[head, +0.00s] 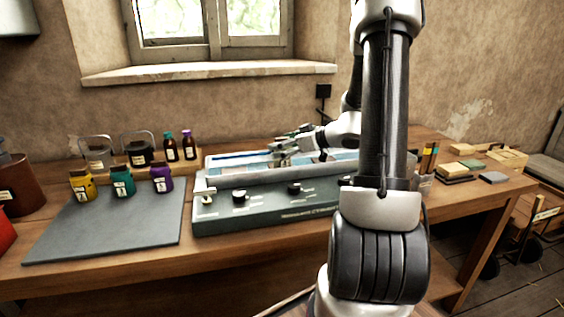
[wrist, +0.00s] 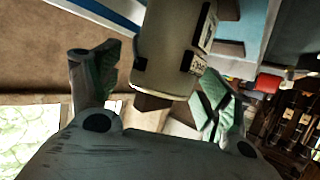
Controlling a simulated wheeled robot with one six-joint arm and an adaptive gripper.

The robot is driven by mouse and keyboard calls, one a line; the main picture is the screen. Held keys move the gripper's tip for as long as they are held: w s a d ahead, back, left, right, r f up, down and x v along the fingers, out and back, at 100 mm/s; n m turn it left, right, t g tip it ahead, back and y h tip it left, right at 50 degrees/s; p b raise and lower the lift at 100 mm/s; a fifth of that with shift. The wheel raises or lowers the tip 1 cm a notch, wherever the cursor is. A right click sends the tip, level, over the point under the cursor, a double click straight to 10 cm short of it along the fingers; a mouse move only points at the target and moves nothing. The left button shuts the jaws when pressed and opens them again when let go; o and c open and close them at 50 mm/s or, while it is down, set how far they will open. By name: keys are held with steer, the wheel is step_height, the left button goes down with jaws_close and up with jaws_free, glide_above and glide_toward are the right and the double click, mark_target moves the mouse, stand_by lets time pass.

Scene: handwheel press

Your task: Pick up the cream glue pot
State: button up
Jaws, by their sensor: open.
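The cream glue pot (wrist: 165,45) shows large in the wrist view, a pale rounded body with dark-and-white labels on its right side. My gripper (wrist: 155,88) is open, with one finger to the left of the pot's near end and the other to its right. The fingers look apart from the pot on the left; whether the right one touches it I cannot tell. In the head view my gripper (head: 284,148) is over the tray of the grey bench machine (head: 265,211). I cannot make out the pot there.
Yellow (head: 82,186), teal (head: 122,181) and purple (head: 162,179) bottles stand on a dark mat (head: 105,228) at the left. Glass jars and brown bottles stand behind them. Blocks (head: 493,177) and a wooden box lie at the right. My arm covers the table's middle right.

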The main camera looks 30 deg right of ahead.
steer(key=shift+w, duration=0.1)
jaws_close()
stand_by(0.3)
